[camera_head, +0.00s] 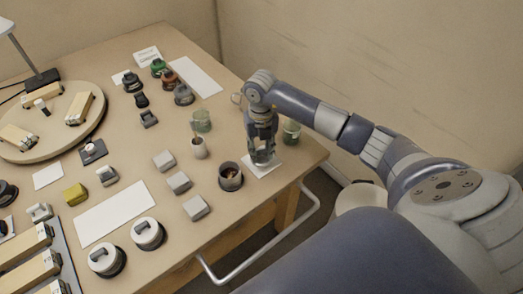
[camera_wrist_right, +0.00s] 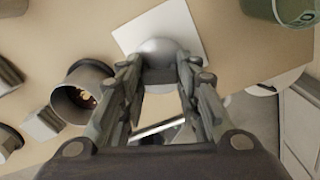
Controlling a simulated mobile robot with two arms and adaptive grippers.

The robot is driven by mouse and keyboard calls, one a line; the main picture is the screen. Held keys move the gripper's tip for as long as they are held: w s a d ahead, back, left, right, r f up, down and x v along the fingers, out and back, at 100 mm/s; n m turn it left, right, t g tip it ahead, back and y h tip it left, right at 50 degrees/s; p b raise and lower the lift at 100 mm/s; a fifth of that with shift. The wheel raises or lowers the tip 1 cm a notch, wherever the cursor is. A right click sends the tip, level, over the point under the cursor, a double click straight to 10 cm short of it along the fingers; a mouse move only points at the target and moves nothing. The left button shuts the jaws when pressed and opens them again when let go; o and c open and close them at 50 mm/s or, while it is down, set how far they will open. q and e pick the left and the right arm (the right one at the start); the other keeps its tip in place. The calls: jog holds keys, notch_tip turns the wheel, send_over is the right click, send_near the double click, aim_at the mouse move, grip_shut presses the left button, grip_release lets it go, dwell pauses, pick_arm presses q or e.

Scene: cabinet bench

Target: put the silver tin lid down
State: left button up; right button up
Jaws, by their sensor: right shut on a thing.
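My right gripper (camera_head: 262,157) points down over a small white sheet (camera_head: 263,165) near the bench's right edge. In the right wrist view its fingertips (camera_wrist_right: 163,70) are closed on the silver tin lid (camera_wrist_right: 161,49), a rounded pale grey piece. The lid is over the white sheet (camera_wrist_right: 190,22). I cannot tell whether it touches the sheet. In the head view the fingers mostly hide the lid. My left gripper is not in view.
An open dark tin (camera_head: 230,177) with brownish contents stands just left of the gripper. A green glass jar (camera_head: 291,131) stands to its right. A cup (camera_head: 199,148) and grey blocks (camera_head: 179,182) are further left. A long white sheet (camera_head: 115,212) is bare.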

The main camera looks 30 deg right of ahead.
aim_at(261, 154)
jog(key=shift+w+d+f, duration=0.1)
jog(key=shift+w+d, duration=0.3)
jog(key=shift+w, duration=0.15)
notch_tip(261, 154, down, 4)
jog(key=b, duration=0.3)
jog(key=shift+r, duration=0.25)
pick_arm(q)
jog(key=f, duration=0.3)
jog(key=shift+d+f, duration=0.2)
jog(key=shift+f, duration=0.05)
pick_arm(e)
jog(key=shift+r, duration=0.1)
jog(key=o, duration=0.8)
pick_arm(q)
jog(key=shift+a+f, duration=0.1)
